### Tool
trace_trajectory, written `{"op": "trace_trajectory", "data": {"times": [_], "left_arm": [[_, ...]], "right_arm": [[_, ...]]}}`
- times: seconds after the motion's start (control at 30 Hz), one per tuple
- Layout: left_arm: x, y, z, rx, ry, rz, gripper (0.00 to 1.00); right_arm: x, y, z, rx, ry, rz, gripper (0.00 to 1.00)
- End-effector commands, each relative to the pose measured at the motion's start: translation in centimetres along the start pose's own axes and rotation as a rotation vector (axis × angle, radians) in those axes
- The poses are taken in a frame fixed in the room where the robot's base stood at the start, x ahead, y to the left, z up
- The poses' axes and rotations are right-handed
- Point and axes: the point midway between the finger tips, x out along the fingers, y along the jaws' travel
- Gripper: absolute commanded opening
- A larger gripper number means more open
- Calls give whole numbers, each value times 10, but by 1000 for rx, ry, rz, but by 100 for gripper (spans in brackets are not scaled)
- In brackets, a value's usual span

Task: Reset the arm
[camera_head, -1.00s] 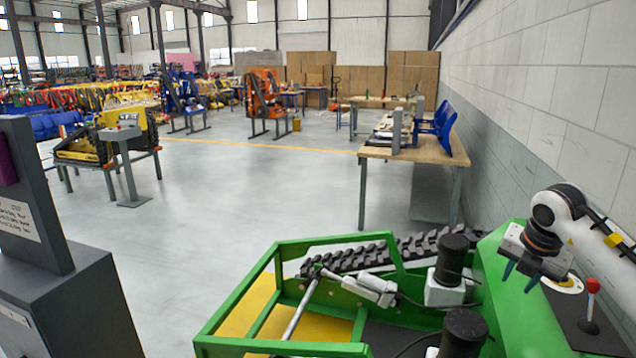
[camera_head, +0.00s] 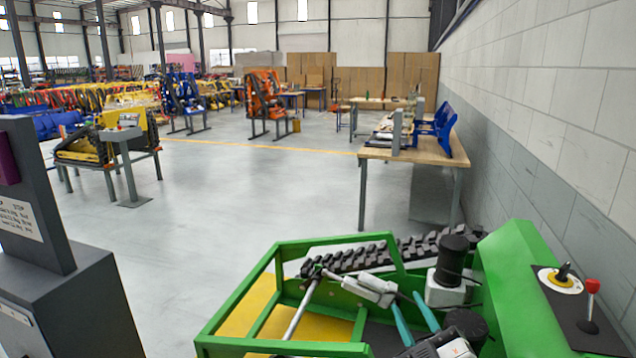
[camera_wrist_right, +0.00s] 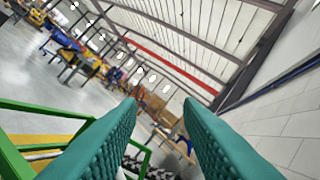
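My right gripper (camera_head: 407,317) shows at the bottom of the head view, low over the green tracked carrier (camera_head: 375,246). Its two teal fingers point up and stand apart with nothing between them. In the right wrist view the open fingers (camera_wrist_right: 160,120) frame the hall and its roof, with the green frame at lower left. Most of the right arm is out of view below. My left gripper is not in view.
The control panel with a red-knobbed lever (camera_head: 592,288) is on the carrier's right side, near the block wall (camera_head: 560,110). A grey cabinet (camera_head: 70,300) stands at left. A wooden table (camera_head: 410,150) stands beyond; the floor between is clear.

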Motion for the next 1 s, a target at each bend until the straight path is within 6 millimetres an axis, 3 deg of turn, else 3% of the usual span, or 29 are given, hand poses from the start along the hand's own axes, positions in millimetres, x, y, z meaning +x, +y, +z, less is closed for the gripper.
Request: {"op": "trace_trajectory", "data": {"times": [0.1, 0.2, 0.33, 0.5, 0.83, 1.0], "left_arm": [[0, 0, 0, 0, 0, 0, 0], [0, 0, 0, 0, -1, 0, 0], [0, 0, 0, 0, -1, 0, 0], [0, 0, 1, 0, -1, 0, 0], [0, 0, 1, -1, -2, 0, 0], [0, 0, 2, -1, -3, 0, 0]], "right_arm": [[-59, 12, -64, 187, 394, -31, 33], [-119, 34, -103, 302, 701, 11, 33], [-190, 63, -125, 400, 997, 109, 33], [-258, 90, -127, 478, 1243, 242, 33], [-354, 121, -103, 577, 1544, 491, 33], [-353, 150, -140, 569, 1552, 492, 33]]}}
